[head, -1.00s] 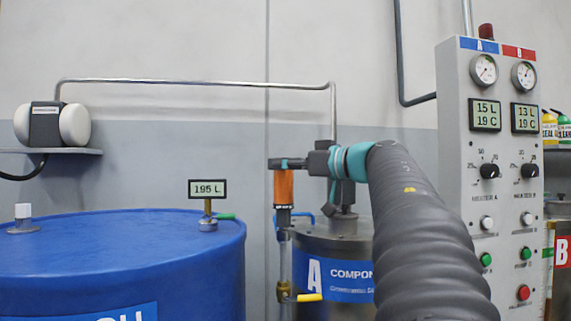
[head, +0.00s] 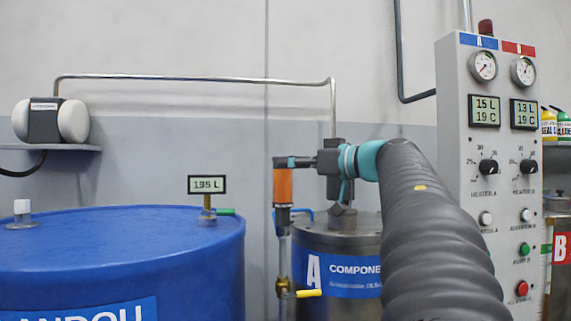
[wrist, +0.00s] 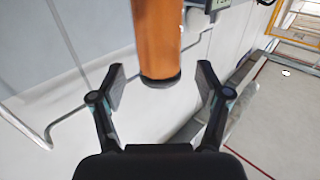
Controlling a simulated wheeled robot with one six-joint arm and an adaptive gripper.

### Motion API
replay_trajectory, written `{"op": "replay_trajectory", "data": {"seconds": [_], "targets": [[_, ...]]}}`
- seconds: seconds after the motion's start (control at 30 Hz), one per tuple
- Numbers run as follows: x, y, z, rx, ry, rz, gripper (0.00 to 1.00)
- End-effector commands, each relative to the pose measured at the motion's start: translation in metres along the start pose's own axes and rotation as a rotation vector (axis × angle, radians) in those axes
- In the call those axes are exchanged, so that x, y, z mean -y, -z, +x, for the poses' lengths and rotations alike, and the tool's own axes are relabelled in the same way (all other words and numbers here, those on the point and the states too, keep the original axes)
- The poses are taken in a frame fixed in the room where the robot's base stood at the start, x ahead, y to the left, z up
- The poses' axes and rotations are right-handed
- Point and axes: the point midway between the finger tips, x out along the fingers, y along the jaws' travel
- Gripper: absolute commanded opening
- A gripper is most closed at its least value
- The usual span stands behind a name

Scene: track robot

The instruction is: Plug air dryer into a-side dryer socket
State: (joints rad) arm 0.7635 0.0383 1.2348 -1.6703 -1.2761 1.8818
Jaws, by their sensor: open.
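An orange cylinder with a dark lower end, which looks like the air dryer (head: 283,187), stands upright above a thin vertical pipe with a yellow-handled valve (head: 308,293), beside drum A. It also shows in the wrist view (wrist: 156,40), where its dark end lies between my fingers. My gripper (head: 290,162) is at the top of the cylinder in the head view. In the wrist view my gripper (wrist: 160,80) is open, with a gap on each side of the cylinder. The joint with the pipe is too small to tell how firmly it sits.
The steel drum A (head: 338,240) is behind my gripper. A large blue drum (head: 120,250) with a level display (head: 207,184) stands at left. A control cabinet (head: 455,130) with gauges and knobs stands at right. A metal pipe (head: 200,80) runs along the wall.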

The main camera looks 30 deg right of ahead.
Motion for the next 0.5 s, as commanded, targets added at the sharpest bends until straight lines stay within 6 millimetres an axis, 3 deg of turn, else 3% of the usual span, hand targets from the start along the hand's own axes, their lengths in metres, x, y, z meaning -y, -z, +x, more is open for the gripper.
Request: {"op": "replay_trajectory", "data": {"seconds": [0.3,0.5], "targets": [[-0.001,0.0,-0.063,0.0,-0.005,0.001,0.76],[-0.001,0.0,-0.089,0.0,-0.003,0.001,0.76]]}}
